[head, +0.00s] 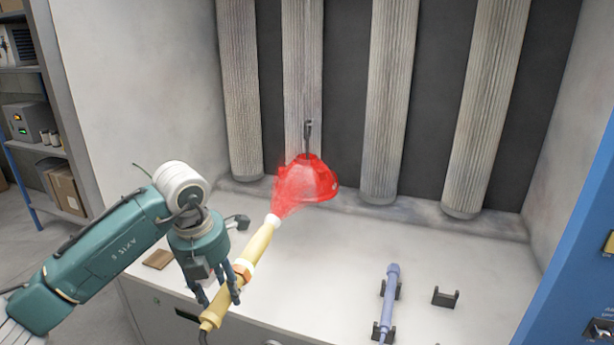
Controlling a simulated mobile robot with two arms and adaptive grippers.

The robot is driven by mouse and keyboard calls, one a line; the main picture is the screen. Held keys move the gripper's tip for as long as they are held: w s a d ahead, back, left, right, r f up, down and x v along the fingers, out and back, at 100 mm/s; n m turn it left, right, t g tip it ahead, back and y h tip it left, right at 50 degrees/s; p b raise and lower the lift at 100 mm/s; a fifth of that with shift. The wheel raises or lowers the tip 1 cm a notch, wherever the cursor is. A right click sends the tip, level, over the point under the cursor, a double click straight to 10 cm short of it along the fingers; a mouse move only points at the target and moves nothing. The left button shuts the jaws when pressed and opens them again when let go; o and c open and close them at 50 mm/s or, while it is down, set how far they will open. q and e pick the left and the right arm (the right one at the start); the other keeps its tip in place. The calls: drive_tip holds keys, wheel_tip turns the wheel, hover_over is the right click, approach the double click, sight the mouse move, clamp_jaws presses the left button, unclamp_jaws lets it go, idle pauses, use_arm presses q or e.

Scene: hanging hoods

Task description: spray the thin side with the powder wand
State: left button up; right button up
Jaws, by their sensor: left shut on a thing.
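A red hood (312,178) hangs from a dark hook (308,138) in front of the pleated filters. My left gripper (222,294) is shut on the yellow powder wand (249,254), around its lower part. The wand tilts up to the right, and its white nozzle (273,220) points at the hood's lower left from a short way off. A red haze (284,203) spreads between the nozzle and the hood and blurs the hood's left edge. I cannot tell which side of the hood is thin. My right gripper is not in view.
A lavender wand (391,291) rests on black holders at the front of the booth floor (330,262). An empty black holder (446,297) stands to its right. A brown block (158,259) lies at left. A blue cabinet (578,250) borders the right.

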use_arm(q)
drive_tip(key=shift+r, duration=0.45)
drive_tip(key=shift+f+b, duration=2.75)
drive_tip(key=shift+f, duration=0.3)
drive_tip(key=s+a+b, duration=0.2)
drive_tip(key=s+a, duration=0.1)
drive_tip(key=s, duration=0.6)
drive_tip(key=shift+s+a, duration=0.2)
drive_tip(key=shift+s, duration=0.05)
